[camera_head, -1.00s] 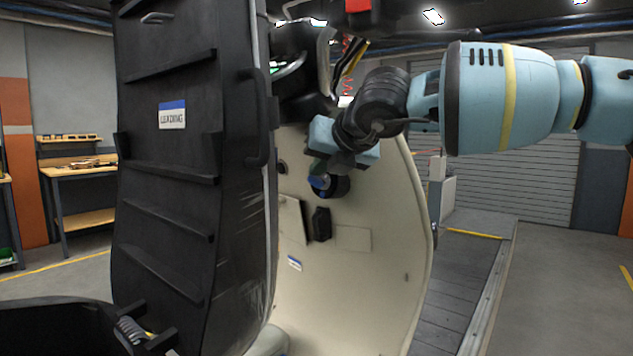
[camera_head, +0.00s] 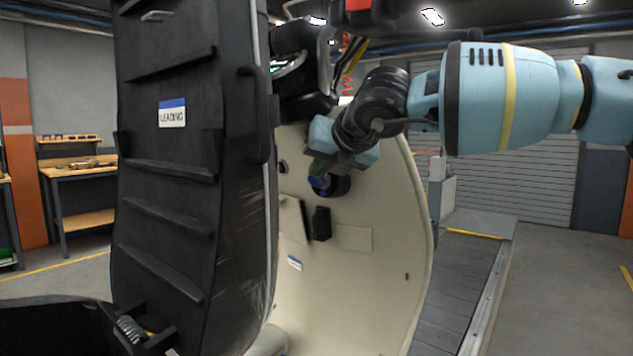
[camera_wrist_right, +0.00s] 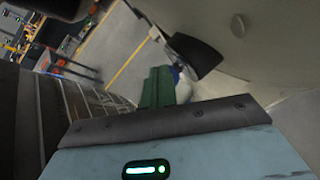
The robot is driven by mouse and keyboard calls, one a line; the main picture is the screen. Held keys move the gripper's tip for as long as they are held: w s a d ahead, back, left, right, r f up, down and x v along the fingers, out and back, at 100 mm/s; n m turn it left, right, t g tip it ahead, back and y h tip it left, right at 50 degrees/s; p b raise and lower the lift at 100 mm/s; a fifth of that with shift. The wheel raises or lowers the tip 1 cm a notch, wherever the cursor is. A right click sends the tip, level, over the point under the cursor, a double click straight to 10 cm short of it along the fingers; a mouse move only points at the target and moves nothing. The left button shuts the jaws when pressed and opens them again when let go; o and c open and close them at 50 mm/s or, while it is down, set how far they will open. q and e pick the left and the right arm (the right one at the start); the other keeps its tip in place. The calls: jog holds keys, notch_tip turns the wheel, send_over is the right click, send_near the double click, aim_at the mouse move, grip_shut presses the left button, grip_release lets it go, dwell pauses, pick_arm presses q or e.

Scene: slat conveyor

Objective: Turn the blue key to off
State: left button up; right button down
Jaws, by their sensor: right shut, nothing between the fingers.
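The blue key (camera_head: 319,183) sits in a round black mount on the cream curved panel (camera_head: 345,275). My right gripper (camera_head: 322,166) is at the key's upper edge, with its fingers pointing down towards it. Whether the fingertips touch the key cannot be told. In the right wrist view the gripper's green fingers (camera_wrist_right: 158,88) are together with nothing between them. A small blue and white part shows just right of the fingers, partly hidden by them, beside a dark plate (camera_wrist_right: 195,52). The key's exact angle is hard to read. My left gripper is not in view.
A tall black ribbed panel (camera_head: 190,200) with a "LEADING" label stands close on the left. A small black block (camera_head: 321,223) is on the cream panel below the key. The slat conveyor (camera_head: 455,285) runs at the right; a workbench (camera_head: 80,172) stands far left.

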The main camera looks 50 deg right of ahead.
jog(key=shift+a+f+b, duration=0.1)
jog(key=shift+f+b, duration=0.9)
jog(key=shift+b, duration=0.1)
dwell(2.2)
dwell(0.4)
jog(key=r+v, duration=0.1)
jog(key=v, duration=0.8)
jog(key=shift+w+p, duration=0.3)
jog(key=shift+w, duration=0.1)
dwell(0.6)
jog(key=shift+r, duration=0.1)
dwell(0.5)
